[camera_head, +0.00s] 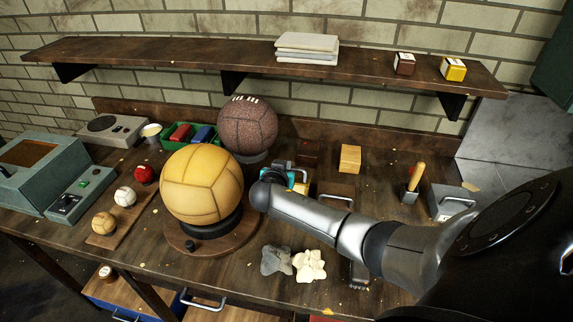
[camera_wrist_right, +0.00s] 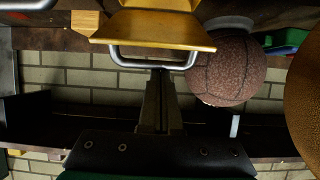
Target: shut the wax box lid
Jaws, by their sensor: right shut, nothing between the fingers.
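The wax box appears to be the wooden box (camera_head: 335,188) with a metal handle, right of my right gripper in the head view. Its yellow-brown lid (camera_wrist_right: 150,28) and metal handle (camera_wrist_right: 118,56) fill the top middle of the right wrist view. I cannot tell how far the lid stands open. My right gripper (camera_head: 298,183) is mostly hidden by my arm in the head view. In the wrist view its dark fingers (camera_wrist_right: 160,78) are shut and empty, close to the handle; contact is unclear. My left gripper is not in view.
A brown ball (camera_head: 247,125) and a large tan ball (camera_head: 201,185) on a round stand are left of my right gripper. A yellow block (camera_head: 350,158) lies behind the box. A grey box (camera_head: 453,204) stands at right. A shelf (camera_head: 200,52) runs above the bench.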

